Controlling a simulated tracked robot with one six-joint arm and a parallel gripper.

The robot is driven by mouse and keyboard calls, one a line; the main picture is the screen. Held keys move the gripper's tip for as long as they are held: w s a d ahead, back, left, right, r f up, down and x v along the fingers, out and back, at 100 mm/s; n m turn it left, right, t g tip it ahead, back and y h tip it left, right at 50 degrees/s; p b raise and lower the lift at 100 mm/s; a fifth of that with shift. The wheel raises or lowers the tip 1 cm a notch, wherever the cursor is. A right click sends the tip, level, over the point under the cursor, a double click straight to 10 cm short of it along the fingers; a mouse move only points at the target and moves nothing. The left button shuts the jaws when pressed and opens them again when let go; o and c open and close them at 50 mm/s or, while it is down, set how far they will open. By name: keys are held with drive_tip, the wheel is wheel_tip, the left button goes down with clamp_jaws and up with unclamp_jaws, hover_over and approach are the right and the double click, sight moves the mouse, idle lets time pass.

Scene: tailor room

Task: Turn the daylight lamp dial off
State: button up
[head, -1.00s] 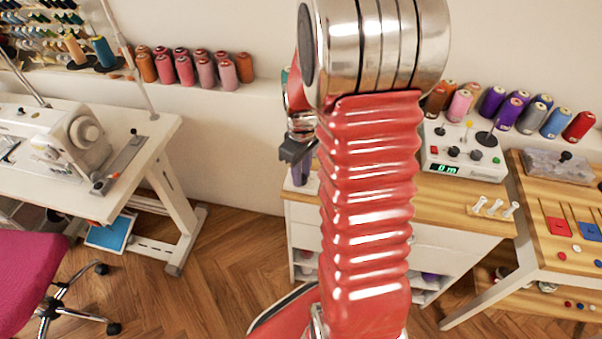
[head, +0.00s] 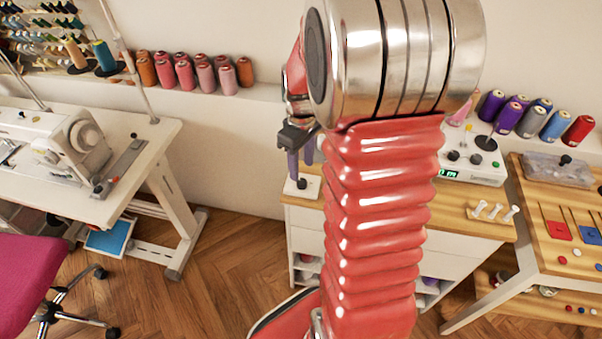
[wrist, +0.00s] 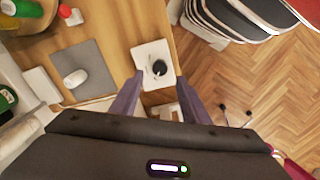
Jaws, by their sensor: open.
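A black round dial (wrist: 159,67) sits on a small white plate (wrist: 148,52) near the edge of a wooden top in the wrist view. No label on it can be read. The same dial (head: 302,184) and white plate (head: 289,188) show in the head view at the left end of the wooden counter. My gripper (wrist: 161,78) is open, with its purple fingers apart on either side of the dial in the picture. In the head view my gripper (head: 300,165) hangs over the plate, its fingers pointing down. I cannot tell whether they touch the dial.
A white control box (head: 480,163) and purple thread cones (head: 507,118) stand farther right in the head view. A sewing table (head: 110,205) is at left.

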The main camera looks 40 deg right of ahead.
sight(301, 181)
wheel_tip(301, 181, up, 8)
idle(0.4)
idle(0.5)
drive_tip(key=s+a+r+m+t, duration=0.1)
drive_tip(key=s+a+r+t, duration=0.1)
drive_tip(key=a, duration=0.4)
drive_tip(key=s+a+r+m+t, duration=0.1)
drive_tip(key=s+a+r, duration=0.2)
drive_tip(key=s+a, duration=0.4)
drive_tip(key=s+a+r+m+t, duration=0.1)
drive_tip(key=s+a+r+t, duration=0.1)
drive_tip(key=a, duration=0.5)
drive_tip(key=shift+s+r+m+t, duration=0.3)
drive_tip(key=shift+s+r, duration=0.5)
drive_tip(key=shift+s, duration=0.35)
